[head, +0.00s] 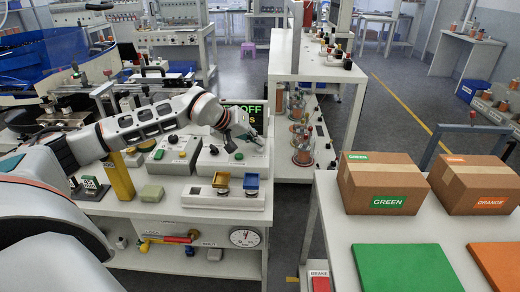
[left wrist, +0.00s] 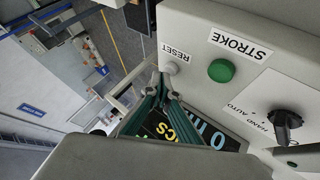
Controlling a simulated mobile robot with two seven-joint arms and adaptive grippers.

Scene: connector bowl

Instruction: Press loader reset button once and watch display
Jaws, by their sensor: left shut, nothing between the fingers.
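The loader control box (head: 226,165) stands on the white bench, with a green button and a black knob on top. In the left wrist view, the small pale grey reset button (left wrist: 171,68) sits near the box edge beside its RESET label (left wrist: 174,50). My left gripper (head: 254,137) is shut and empty over the box's right part. In the left wrist view, its fingertips (left wrist: 160,80) are close to the reset button; I cannot tell whether they touch it. My right gripper is not in view.
A green STROKE button (left wrist: 222,70) and a HAND/AUTO knob (left wrist: 287,125) share the panel. A fixture with yellow and blue blocks (head: 225,198) stands in front. Cartons marked GREEN (head: 378,172) and ORANGE (head: 470,172) stand on the right table.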

